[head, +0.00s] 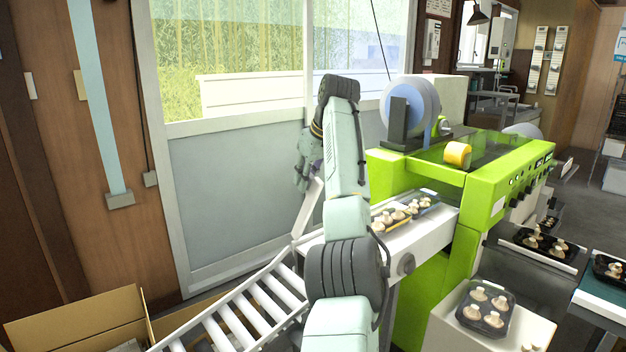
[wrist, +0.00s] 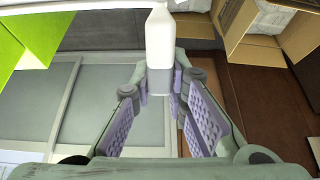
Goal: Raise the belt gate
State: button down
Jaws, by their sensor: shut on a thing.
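The belt gate (head: 308,206) is a white bar at the left end of the white belt, next to the roller conveyor. In the head view it stands up at a steep slant, its top end at my gripper (head: 303,172). The wrist view shows the white bar (wrist: 160,38) with a grey end between the purple-padded fingers of my gripper (wrist: 160,88). My gripper is shut on that end. My arm hides part of the belt and the gate's surroundings in the head view.
Black trays of mushrooms (head: 398,214) sit on the white belt (head: 428,222) by the green machine (head: 480,190). A roller conveyor (head: 245,310) slopes down left toward an open cardboard box (head: 75,322). The window wall (head: 225,200) stands close behind my gripper.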

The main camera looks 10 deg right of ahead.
jog(key=shift+w+a, duration=0.1)
dwell(0.3)
jog(key=c, duration=1.6)
grip_release()
jog(key=shift+o, duration=0.2)
jog(key=shift+r, duration=0.1)
jog(key=v, duration=0.7)
jog(key=shift+r, duration=0.1)
jog(key=shift+c, duration=0.4)
